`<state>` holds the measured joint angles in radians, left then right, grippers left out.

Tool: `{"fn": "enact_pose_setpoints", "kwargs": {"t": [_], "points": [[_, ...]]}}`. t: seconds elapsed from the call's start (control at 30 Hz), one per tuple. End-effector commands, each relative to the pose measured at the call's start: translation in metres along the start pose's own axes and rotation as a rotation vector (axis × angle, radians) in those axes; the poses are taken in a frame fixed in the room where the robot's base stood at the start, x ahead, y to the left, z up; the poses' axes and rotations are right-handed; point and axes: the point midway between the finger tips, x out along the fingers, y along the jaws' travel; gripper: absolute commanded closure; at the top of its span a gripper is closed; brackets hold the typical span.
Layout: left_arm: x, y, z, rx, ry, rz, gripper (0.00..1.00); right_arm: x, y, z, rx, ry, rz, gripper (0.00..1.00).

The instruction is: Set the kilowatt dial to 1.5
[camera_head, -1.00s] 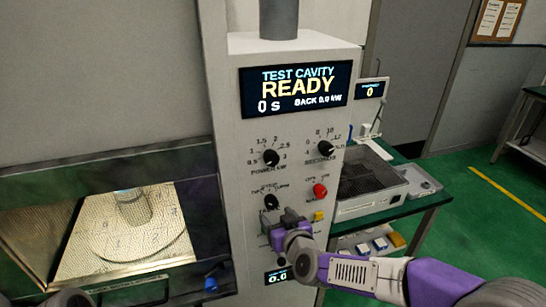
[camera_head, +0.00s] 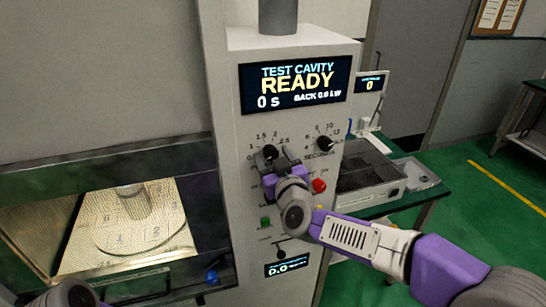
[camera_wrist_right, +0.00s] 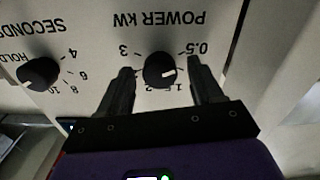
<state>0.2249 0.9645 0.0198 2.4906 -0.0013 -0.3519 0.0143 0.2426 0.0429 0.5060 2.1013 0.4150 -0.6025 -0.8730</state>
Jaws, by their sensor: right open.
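The power dial (camera_head: 268,154) is a black round knob on the grey front panel, marked POWER KW. In the right wrist view it appears upside down (camera_wrist_right: 159,70). Its white mark points toward the lower right there, on the low side of the scale; the exact value is hard to tell. My right gripper (camera_head: 280,162) is open at the dial. In the wrist view its two dark fingers (camera_wrist_right: 160,66) stand on either side of the knob, with a gap on each side. My left gripper is not visible.
A red knob (camera_head: 319,186) and a green button (camera_head: 265,222) are below. The display (camera_head: 296,88) reads READY. The open cavity (camera_head: 75,235) lies at left.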

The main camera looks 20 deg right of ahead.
Motion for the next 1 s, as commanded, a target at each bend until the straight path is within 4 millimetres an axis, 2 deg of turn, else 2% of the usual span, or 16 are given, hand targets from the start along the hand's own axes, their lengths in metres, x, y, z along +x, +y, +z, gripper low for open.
{"fn": "enact_pose_setpoints", "kwargs": {"t": [0.33, 0.7, 1.0], "points": [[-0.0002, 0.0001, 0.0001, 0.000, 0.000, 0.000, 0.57, 0.0041, 0.0001, 0.0003, 0.000, 0.000, 0.000, 0.34], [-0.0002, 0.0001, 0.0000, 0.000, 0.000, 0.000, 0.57, 0.0039, 0.0000, 0.0003, 0.000, 0.000, 0.000, 0.91], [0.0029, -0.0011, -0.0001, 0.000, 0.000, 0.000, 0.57, 0.0038, -0.0003, 0.0007, 0.038, 0.000, 0.000, 0.91]]}}
